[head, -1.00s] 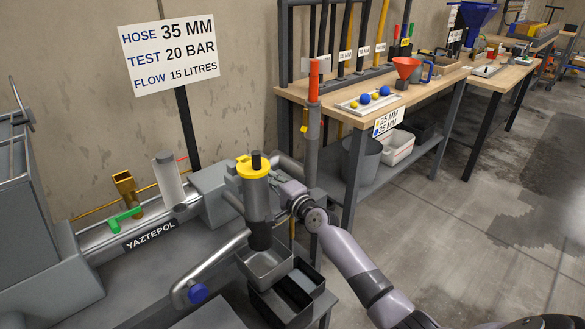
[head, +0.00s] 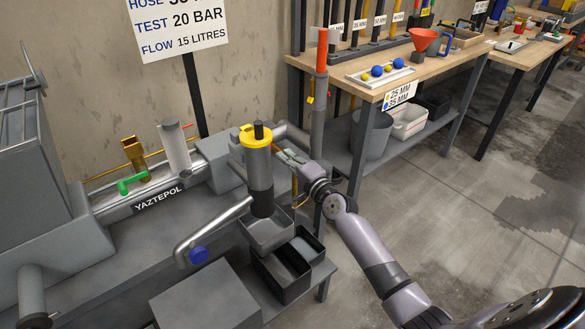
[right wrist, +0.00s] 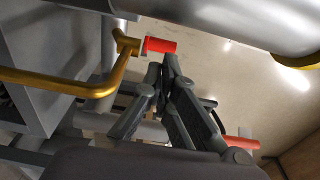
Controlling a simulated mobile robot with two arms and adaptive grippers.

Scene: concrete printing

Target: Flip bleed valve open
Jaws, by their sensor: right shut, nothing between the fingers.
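In the right wrist view a brass pipe (right wrist: 105,88) bends up to a fitting with a short red handle (right wrist: 160,45), which looks like the bleed valve. My right gripper (right wrist: 170,62) is shut and empty, its fingertips just below the red handle; I cannot tell if they touch it. In the head view my right gripper (head: 283,154) is just right of the yellow-capped grey cylinder (head: 257,165). A piece of brass pipe (head: 299,203) shows below it there, but I cannot make out the red handle. My left gripper is not in view.
A grey tray (head: 268,232) and dark bins (head: 283,277) sit below the cylinder. A grey post with a red top (head: 321,62) stands close behind my right gripper. A green-handled brass valve (head: 132,183) is farther left. A workbench (head: 430,80) stands behind; the right floor is clear.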

